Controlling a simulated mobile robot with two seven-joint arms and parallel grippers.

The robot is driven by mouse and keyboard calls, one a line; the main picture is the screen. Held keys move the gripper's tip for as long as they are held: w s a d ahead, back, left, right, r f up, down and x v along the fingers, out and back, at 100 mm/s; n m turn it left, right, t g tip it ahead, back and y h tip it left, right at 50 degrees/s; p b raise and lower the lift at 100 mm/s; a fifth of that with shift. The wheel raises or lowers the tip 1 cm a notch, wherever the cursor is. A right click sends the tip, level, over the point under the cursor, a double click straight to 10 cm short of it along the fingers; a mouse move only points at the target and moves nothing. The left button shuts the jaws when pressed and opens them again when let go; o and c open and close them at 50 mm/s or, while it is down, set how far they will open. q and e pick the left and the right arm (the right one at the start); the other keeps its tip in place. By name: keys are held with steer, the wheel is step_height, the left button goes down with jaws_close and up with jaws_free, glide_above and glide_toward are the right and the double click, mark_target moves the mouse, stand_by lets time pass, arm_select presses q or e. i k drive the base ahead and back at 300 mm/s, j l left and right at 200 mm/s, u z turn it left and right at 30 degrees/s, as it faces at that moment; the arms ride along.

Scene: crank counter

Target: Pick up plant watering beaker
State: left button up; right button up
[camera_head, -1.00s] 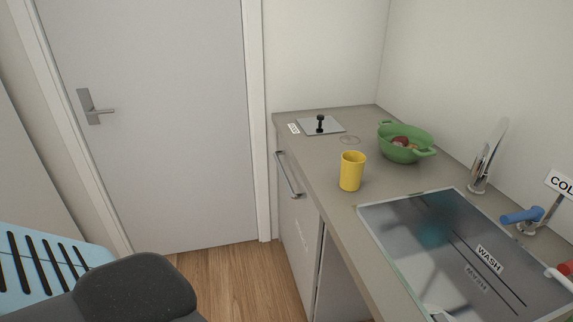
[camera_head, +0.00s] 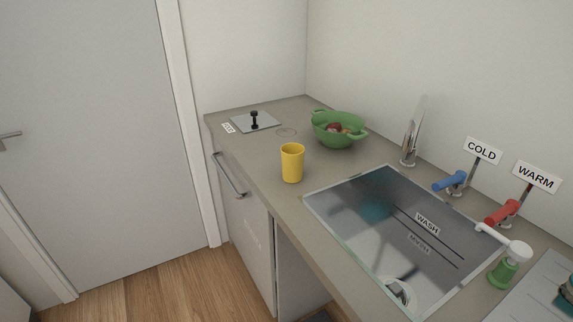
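A yellow beaker (camera_head: 292,163) stands upright on the grey counter, left of the sink and close to the counter's front edge. Its open top faces up and nothing touches it. Neither of my grippers shows in the head view.
The counter (camera_head: 258,158) holds a green bowl of fruit (camera_head: 339,128) behind the beaker and a metal plate with a black knob (camera_head: 254,121).

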mark_target(292, 164)
steer(key=i+j+z, duration=0.15)
steer(key=j, duration=0.3)
steer(key=i+j+z, duration=0.2)
steer(key=j, duration=0.2)
steer(key=j+z, duration=0.15)
steer(key=j, duration=0.3)
steer(key=i+j+z, duration=0.2)
steer(key=j, duration=0.3)
steer(key=k+l, duration=0.05)
steer(key=k, duration=0.05)
